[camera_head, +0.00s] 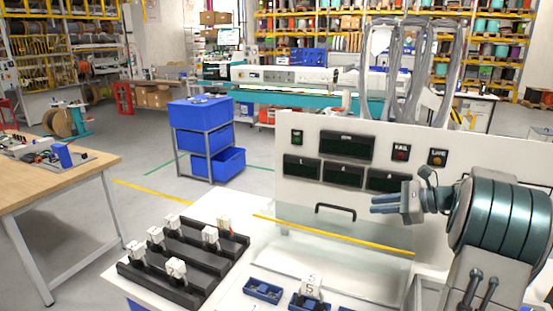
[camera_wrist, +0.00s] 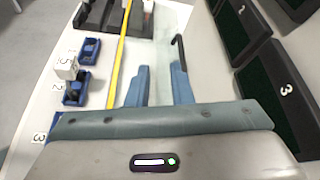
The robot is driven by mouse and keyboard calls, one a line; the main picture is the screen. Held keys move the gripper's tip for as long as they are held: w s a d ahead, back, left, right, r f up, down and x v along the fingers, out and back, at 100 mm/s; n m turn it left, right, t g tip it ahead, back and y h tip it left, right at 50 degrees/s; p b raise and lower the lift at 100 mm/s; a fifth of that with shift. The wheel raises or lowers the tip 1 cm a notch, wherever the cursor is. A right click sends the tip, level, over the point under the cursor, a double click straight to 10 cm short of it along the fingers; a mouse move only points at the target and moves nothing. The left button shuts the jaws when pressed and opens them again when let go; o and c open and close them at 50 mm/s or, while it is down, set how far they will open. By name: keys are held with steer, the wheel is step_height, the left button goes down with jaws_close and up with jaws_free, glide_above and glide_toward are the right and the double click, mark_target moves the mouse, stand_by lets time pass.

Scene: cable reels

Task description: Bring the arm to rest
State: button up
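My gripper (camera_head: 386,202) is at the right in the head view, held in the air in front of the white panel and pointing left. In the wrist view my gripper (camera_wrist: 160,84) shows two blue-grey fingers standing apart, with nothing between them. My arm comes in from the right edge of the head view, bent, with dark teal links. The gripper touches nothing that I can see.
A clear cover with a yellow edge (camera_head: 330,235) and black handle (camera_head: 335,212) lies below and left of my gripper. The white panel (camera_head: 288,135) stands behind. Small blue bins (camera_head: 262,290) and black rails (camera_head: 172,277) with white connectors are on the bench.

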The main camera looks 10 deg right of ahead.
steer(key=s+a+f+n+g+h, duration=0.1)
steer(key=s+a+n+g+h, duration=0.15)
steer(key=s+a+n, duration=0.5)
steer(key=s+a+n+g+h, duration=0.25)
steer(key=s+a, duration=0.25)
steer(key=a, duration=0.6)
steer(key=s+a+f+n+h, duration=0.1)
steer(key=s+f+n+h, duration=0.1)
steer(key=s+n, duration=0.4)
steer(key=s+a+f+n+h, duration=0.2)
steer(key=s+n, duration=0.4)
steer(key=s, duration=0.4)
steer(key=shift+s+a+f+h, duration=0.2)
steer(key=shift+s+f+h, duration=0.1)
steer(key=shift+h, duration=0.6)
